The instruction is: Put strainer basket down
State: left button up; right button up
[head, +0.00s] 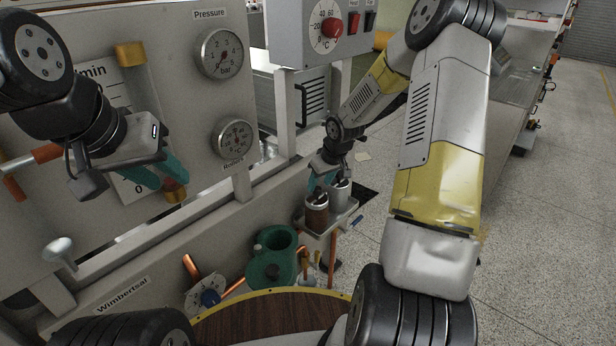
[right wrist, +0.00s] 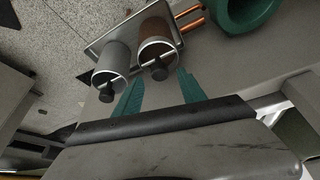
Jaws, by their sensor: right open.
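Two small canisters with black knobs stand on a small metal tray (head: 345,214); I take them for strainer baskets. The brown one (head: 317,213) is nearer, and the grey one (head: 342,194) is beside it. In the right wrist view, the brown one (right wrist: 156,42) and grey one (right wrist: 111,62) sit on the tray (right wrist: 127,27). My right gripper (right wrist: 158,80) is open, its teal fingers apart, with the brown one's knob showing between their tips. In the head view it (head: 322,180) is just above the tray.
A green round housing (head: 272,262) and copper pipes (head: 332,255) are left of and below the tray. Pressure (head: 222,54) and temperature (head: 235,139) gauges are on the panel. A control box (head: 318,32) stands above. Open floor (head: 545,220) lies at the right.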

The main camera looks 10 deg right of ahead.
jog(key=s+r+m+h, duration=0.1)
jog(key=s+r, duration=0.6)
jog(key=r, duration=0.4)
jog(key=s+r+m+h, duration=0.1)
jog(key=s+r, duration=0.6)
jog(key=r, duration=0.3)
jog(key=s+a+r+m+t+y, duration=0.1)
jog(key=s+a+r, duration=0.1)
jog(key=s, duration=0.6)
jog(key=s+a+r+m+t+y, duration=0.1)
jog(key=s+a+r, duration=0.1)
jog(key=s+r, duration=0.3)
jog(key=s, duration=0.3)
jog(key=shift+s, duration=0.3)
